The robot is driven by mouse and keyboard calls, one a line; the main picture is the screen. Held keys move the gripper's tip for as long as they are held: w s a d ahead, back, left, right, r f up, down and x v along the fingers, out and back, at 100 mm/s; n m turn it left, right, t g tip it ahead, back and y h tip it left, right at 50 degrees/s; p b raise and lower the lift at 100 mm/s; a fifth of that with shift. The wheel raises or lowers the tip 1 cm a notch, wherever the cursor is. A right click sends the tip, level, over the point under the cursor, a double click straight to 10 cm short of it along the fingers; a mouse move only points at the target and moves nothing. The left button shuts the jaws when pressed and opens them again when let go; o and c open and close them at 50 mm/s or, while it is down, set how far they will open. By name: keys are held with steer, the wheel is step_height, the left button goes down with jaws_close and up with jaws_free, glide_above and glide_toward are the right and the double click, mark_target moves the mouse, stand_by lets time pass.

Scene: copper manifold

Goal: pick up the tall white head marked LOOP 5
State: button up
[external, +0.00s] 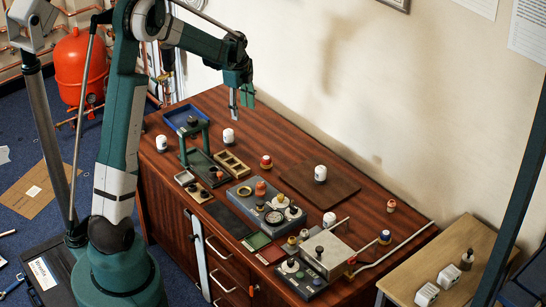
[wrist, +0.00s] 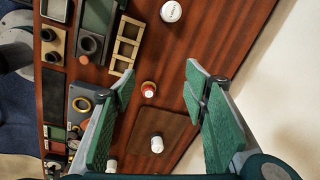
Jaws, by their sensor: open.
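Several white heads stand on the wooden bench; their markings are too small to read, so I cannot tell which is LOOP 5. One (external: 162,142) is at the bench's left end. One (external: 228,135) is near the blue tray and shows at the top of the wrist view (wrist: 171,11). One (external: 320,173) is on the dark brown board, also in the wrist view (wrist: 157,144). Another (external: 329,219) is by the grey devices, low in the wrist view (wrist: 111,165). My gripper (external: 242,98) is open and empty above the bench's back; both fingers show in the wrist view (wrist: 160,78).
A red-and-white head (external: 266,161) stands below my gripper (wrist: 148,89). A wooden divided box (external: 232,162), a green stand (external: 195,140) and grey instrument blocks (external: 268,205) crowd the front. The dark board (external: 300,180) is mostly clear. A wall runs behind the bench.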

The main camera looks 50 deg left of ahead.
mark_target(228, 131)
steer(key=a+f+m, duration=0.1)
steer(key=a+f, duration=0.2)
steer(key=f, duration=0.1)
steer(key=a+f+m, duration=0.1)
steer(key=a+f, duration=0.3)
steer(key=w+a+f+m+g, duration=0.1)
steer(key=a+f, duration=0.3)
steer(key=shift+f+h, duration=0.3)
steer(key=shift+f+b, duration=0.4)
steer(key=shift+f, duration=0.85)
steer(key=shift+f+b, duration=0.75)
steer(key=shift+f, duration=1.9)
steer(key=c, duration=1)
